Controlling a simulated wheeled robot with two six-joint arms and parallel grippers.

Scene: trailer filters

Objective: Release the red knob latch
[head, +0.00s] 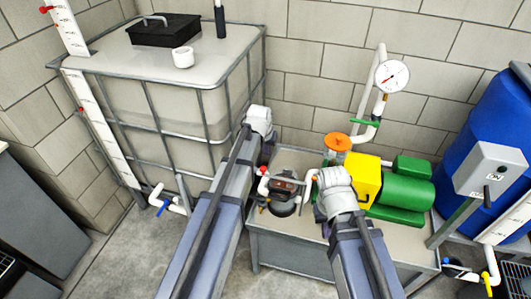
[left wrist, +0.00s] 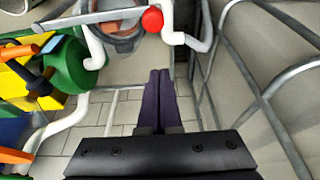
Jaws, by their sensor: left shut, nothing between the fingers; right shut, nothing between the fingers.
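The red knob (head: 263,171) sits on the white pipework beside the strainer unit (head: 287,193) on the bench. It is larger in the left wrist view (left wrist: 152,20), at the end of a grey bar above the strainer's clear bowl (left wrist: 118,36). My left gripper (left wrist: 160,73) shows two dark purple fingers together with nothing between them. Its tips are apart from the knob in the picture, below it. In the head view its fingers are mostly hidden by my left arm. My right gripper (head: 335,190) is near the yellow box, with its fingers largely hidden.
A caged white tank (head: 185,85) stands at the left. A yellow box (head: 362,177), green motor (head: 405,190), orange handwheel (head: 338,141) and gauge (head: 392,76) crowd the bench (head: 280,252). A blue drum (head: 490,120) is at right. Tank cage bars (left wrist: 262,100) run close to my left gripper.

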